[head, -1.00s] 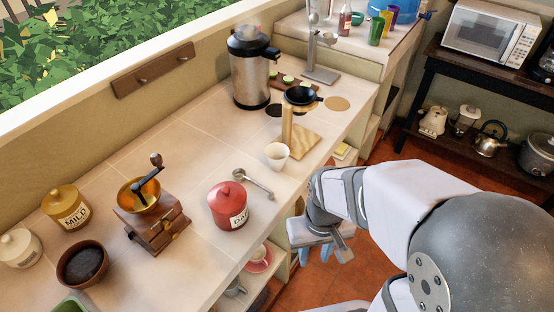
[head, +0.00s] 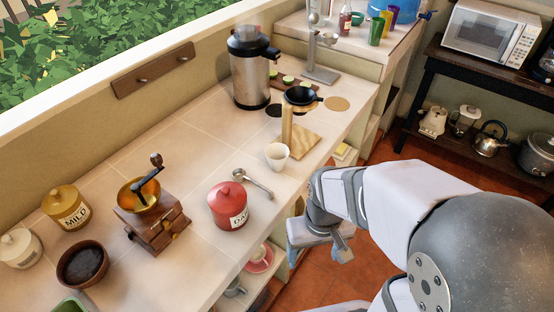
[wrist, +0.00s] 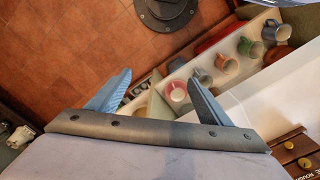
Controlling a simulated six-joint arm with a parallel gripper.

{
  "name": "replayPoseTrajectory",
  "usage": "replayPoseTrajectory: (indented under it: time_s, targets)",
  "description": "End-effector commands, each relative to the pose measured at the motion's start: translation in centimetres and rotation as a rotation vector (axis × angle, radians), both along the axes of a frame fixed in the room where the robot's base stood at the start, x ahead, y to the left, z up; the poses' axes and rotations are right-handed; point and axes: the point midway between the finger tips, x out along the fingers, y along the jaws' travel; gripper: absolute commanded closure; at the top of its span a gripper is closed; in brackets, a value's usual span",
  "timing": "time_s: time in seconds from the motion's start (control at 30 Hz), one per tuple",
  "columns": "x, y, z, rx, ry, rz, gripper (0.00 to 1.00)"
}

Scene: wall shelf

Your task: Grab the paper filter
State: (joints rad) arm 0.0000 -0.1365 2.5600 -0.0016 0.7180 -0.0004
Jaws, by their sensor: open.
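A small cream-white cone-shaped cup (head: 277,155) stands near the counter's front edge, in front of a wooden piece (head: 303,142) with an upright post. I cannot tell for sure whether this pale cone is the paper filter. A small pale yellow item (head: 341,151) lies on the shelf beneath the counter, too small to make out. My gripper (head: 311,255) is off the counter's front edge, to the right of and lower than the red jar, apart from the cone. In the wrist view my gripper (wrist: 160,82) is open and empty, with blue fingers spread above the floor and lower shelf.
A red jar (head: 229,206) and a metal scoop (head: 255,183) are on the counter near my gripper. A coffee grinder (head: 152,212) stands farther left, and a steel urn (head: 251,70) behind. Several mugs (wrist: 226,65) sit on the lower shelf. Bare tiles lie around the counter's middle.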

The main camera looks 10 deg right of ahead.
Motion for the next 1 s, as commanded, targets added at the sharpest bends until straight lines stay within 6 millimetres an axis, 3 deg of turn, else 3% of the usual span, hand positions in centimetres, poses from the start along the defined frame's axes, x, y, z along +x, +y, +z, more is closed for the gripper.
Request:
replayPoseTrajectory:
  time_s: [0.27,0.37,0.53,0.67,0.8,1.0]
  targets:
    - [0.2,-0.6,-0.4,-0.033,0.001,0.065,0.28]
    - [0.6,-1.7,-1.0,-0.093,0.002,0.179,0.28]
    - [2.7,-4.5,-1.9,-0.271,0.008,0.513,0.28]
    - [5.8,-6.7,-1.9,-0.453,0.020,0.837,0.28]
    - [10.1,-7.7,-1.1,-0.663,0.040,1.184,0.28]
    - [17.0,-6.3,1.0,-0.994,0.081,1.655,0.28]
